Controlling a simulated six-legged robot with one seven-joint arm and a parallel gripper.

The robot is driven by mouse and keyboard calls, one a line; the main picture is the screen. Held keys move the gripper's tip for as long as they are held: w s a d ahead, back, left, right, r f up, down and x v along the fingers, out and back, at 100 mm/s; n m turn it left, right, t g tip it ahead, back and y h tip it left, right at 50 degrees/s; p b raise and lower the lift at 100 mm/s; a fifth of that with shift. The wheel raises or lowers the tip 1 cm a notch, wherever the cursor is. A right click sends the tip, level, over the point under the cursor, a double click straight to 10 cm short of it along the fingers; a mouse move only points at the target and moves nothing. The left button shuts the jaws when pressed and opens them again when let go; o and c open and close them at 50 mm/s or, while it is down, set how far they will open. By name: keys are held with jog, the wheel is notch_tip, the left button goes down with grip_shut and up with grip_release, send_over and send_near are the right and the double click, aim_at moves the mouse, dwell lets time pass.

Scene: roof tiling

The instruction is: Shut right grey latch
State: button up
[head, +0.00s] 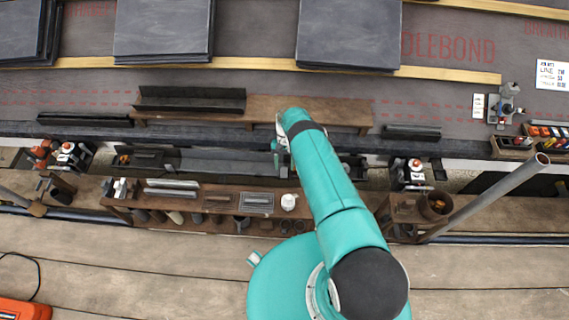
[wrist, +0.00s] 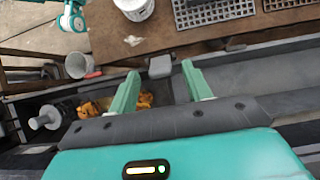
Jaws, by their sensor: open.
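A small grey block (wrist: 160,66), which looks like a grey latch, sits at the edge of the brown bench in the wrist view. I cannot tell whether it is the right latch or how far it is closed. My gripper (wrist: 160,71) is open, with one green finger on each side of the block. I cannot tell whether the fingers touch it. In the head view my arm hides this spot, and no latch can be made out clearly.
The brown bench (head: 225,196) carries a white tub (head: 289,202) and grey grates (head: 257,202). A long dark gutter (head: 235,160) runs behind it. In the wrist view, a bin with orange pieces (wrist: 93,106) lies left of the fingers. Slate stacks (head: 350,33) lie higher on the roof.

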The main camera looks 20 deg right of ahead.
jog(key=v, duration=1.4)
jog(key=shift+s, duration=0.1)
